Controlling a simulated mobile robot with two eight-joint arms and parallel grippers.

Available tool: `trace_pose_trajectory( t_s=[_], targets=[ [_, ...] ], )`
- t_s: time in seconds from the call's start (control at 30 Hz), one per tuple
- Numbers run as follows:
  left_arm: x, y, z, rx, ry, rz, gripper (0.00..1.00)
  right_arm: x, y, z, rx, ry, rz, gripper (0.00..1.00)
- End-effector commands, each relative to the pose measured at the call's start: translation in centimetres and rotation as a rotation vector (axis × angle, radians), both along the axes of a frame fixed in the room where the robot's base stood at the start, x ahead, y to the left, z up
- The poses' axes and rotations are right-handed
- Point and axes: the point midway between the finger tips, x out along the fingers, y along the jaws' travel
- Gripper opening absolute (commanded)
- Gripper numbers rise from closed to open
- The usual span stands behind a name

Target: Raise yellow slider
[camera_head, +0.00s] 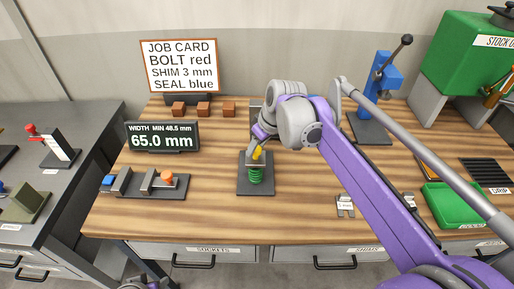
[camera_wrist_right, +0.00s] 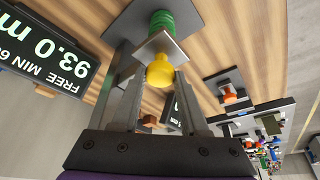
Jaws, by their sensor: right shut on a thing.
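The yellow slider (camera_head: 257,153) is a yellow knob above a green coiled spring (camera_head: 255,174) on a dark base plate (camera_head: 256,190) at the middle of the wooden bench. In the right wrist view the yellow slider (camera_wrist_right: 160,72) sits between the two fingers, with a pale square plate and the green spring (camera_wrist_right: 162,22) beyond it. My right gripper (camera_head: 258,149) comes down from above and is shut on the yellow slider. The arm partly hides the stand behind it. My left gripper's fingers do not show; only a piece of my own body shows at the bottom edge.
A display (camera_head: 162,136) reads 65.0 mm, width min 48.5 mm. Another display (camera_wrist_right: 45,50) reads 93.0 in the wrist view. A slide fixture (camera_head: 145,185), brown blocks (camera_head: 204,107), a blue press (camera_head: 378,82) and a green tray (camera_head: 452,205) stand around.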

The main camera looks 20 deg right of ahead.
Motion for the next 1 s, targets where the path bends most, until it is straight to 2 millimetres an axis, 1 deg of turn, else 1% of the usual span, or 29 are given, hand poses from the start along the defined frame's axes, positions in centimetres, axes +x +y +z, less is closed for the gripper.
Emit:
trace_pose_trajectory(
  t_s=[0.03,0.1,0.13,0.43,0.47,0.6,0.87,1.0],
  targets=[
    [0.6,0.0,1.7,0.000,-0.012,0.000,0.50,0.2,0.0,2.1,0.000,-0.005,0.000,0.00],
    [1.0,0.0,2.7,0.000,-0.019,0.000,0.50,0.1,0.0,3.3,0.000,-0.005,0.000,0.00],
    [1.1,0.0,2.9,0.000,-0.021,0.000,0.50,0.1,0.0,3.6,-0.001,-0.004,0.000,0.00],
    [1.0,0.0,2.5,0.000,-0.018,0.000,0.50,0.0,0.0,3.2,0.000,-0.001,0.000,0.00],
    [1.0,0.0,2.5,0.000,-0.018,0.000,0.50,0.0,0.0,3.2,0.000,0.000,0.000,0.49],
    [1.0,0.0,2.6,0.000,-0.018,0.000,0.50,0.0,0.0,3.2,0.000,0.000,0.000,0.74],
    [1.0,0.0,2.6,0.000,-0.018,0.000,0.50,0.0,0.0,3.2,0.000,0.000,0.000,0.74],
    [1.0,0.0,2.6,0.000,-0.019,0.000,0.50,-0.2,-0.2,3.9,0.000,0.000,0.000,0.74]
  ],
)
